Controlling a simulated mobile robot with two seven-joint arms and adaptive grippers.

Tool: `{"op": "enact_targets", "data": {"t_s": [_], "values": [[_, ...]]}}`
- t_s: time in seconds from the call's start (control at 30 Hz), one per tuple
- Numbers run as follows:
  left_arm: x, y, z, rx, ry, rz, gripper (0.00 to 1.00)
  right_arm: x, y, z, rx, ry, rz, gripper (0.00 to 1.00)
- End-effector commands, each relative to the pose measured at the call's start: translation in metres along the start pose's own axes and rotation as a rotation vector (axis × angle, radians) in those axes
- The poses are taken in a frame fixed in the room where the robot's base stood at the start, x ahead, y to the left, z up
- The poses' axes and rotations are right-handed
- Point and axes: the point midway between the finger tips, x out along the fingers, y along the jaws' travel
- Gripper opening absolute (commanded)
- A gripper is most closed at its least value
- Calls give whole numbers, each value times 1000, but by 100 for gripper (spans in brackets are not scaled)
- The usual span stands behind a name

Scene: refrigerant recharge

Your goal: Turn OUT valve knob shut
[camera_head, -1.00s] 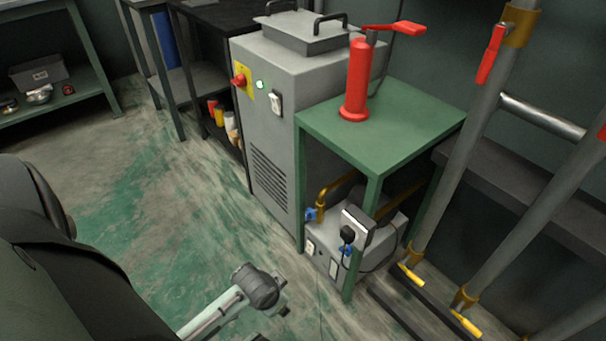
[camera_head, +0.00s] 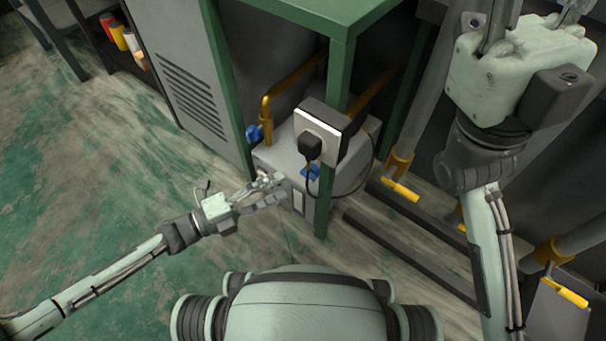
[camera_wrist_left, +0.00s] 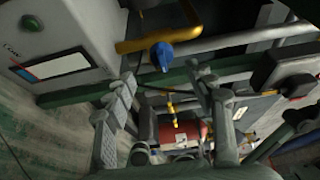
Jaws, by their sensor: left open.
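A grey unit (camera_head: 285,160) with brass pipes stands under the green table. One blue valve knob (camera_head: 254,133) sits at its left pipe, and another blue knob (camera_head: 310,172) is at its front. I cannot read which is OUT. My left gripper (camera_head: 272,187) is open and empty, just in front of the unit, apart from both knobs.
A green table leg (camera_head: 328,150) stands close to the right of the front knob. A socket box with a black plug (camera_head: 310,146) and hanging cable is above that knob. Pipes with yellow handles (camera_head: 400,188) stand to the right. The floor at left is clear.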

Motion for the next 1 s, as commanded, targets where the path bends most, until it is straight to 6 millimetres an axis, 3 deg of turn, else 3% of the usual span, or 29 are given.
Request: {"op": "enact_targets", "data": {"t_s": [0.4,0.6,0.83,1.0], "values": [[62,-2,0,2,3,-6,55,1,-2,0,-9,24,-29,40],[74,-2,0,0,1,-4,55,2,-2,0,-11,25,-35,40],[74,-2,0,0,1,-4,55,3,-2,1,-11,24,-35,40],[74,-2,0,-1,1,-4,34,3,-2,1,-11,24,-35,40]]}}
